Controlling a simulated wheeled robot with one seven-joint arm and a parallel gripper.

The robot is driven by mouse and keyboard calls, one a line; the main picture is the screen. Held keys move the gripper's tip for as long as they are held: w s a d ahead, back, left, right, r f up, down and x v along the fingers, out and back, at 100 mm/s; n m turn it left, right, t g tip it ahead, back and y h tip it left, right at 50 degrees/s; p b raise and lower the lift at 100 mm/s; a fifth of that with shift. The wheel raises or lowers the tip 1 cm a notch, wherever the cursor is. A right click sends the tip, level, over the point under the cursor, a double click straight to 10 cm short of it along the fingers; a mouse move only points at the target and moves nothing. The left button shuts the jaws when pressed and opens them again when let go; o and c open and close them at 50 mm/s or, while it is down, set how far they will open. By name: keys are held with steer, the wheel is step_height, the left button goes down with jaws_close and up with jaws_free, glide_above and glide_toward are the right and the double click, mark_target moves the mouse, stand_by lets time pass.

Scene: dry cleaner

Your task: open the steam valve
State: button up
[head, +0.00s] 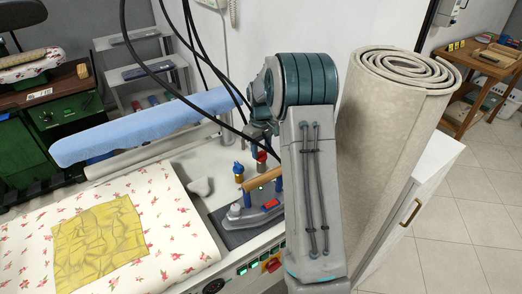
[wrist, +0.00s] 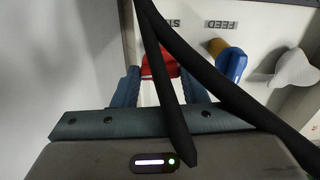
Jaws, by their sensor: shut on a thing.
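The steam valve has a red handle (wrist: 158,66), beside a partly covered label that starts with "ST" in the wrist view. My gripper (wrist: 160,88) has its two blue fingers on either side of this handle and is shut on it. Black cables cross in front and hide part of the handle and the right finger. In the head view a bit of red valve (head: 261,157) shows below my gripper, which is mostly hidden behind my arm. A second valve with a blue handle (wrist: 232,65) sits to the right, by the label "FEED".
A grey iron (head: 252,214) with a wooden handle stands close in front of the valves. A blue padded board (head: 150,127) lies to the left. A yellow cloth (head: 100,243) lies on the floral cover. A rolled carpet (head: 385,150) stands to the right of my arm.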

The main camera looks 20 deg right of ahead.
mark_target(261, 151)
steer(key=shift+m, duration=0.6)
steer(key=o, duration=1)
step_height(261, 151, up, 14)
steer(key=shift+f+b, duration=0.1)
steer(key=shift+b, duration=0.4)
